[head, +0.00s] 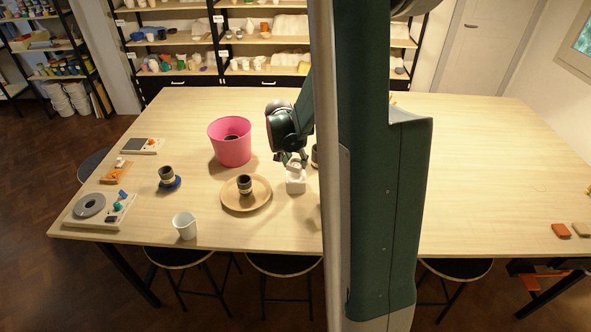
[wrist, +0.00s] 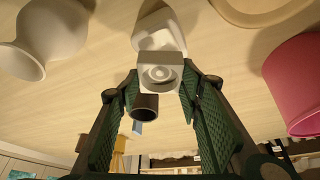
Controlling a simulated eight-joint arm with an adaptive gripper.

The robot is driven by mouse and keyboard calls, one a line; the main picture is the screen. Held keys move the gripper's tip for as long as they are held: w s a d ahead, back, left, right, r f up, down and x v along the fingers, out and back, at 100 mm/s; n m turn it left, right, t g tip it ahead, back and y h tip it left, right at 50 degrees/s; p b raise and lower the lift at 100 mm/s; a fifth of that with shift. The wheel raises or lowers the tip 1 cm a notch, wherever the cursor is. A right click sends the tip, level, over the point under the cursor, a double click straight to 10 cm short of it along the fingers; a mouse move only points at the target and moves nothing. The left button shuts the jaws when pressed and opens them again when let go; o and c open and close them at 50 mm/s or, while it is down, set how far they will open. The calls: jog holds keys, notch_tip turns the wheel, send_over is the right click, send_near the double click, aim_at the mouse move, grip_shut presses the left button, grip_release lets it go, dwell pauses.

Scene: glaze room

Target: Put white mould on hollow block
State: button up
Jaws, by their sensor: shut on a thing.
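My gripper (head: 289,158) is shut on the white mould, low over the table beside the pink pot. In the wrist view the white mould (wrist: 160,72) sits between the green finger pads of my gripper (wrist: 160,84), its face with a round recess showing. The hollow block (head: 296,184) is a pale upright piece on the table just below my gripper. In the wrist view the hollow block (wrist: 163,33) shows beyond the mould, which partly covers it. I cannot tell whether the mould touches it.
The pink pot (head: 229,143) stands left of my gripper. A round wooden tray (head: 262,201) with a dark cup (head: 244,184) lies near the block. A pale vase (wrist: 45,40) and another dark cup (wrist: 145,107) show in the wrist view. My column hides part of the table.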

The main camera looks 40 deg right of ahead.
aim_at(295, 167)
jog(key=shift+f, duration=0.15)
jog(key=shift+f, duration=2.05)
jog(key=shift+f, duration=0.2)
jog(key=o, duration=0.9)
jog(key=shift+r, duration=0.1)
jog(key=shift+r, duration=0.2)
jog(key=shift+v, duration=5.9)
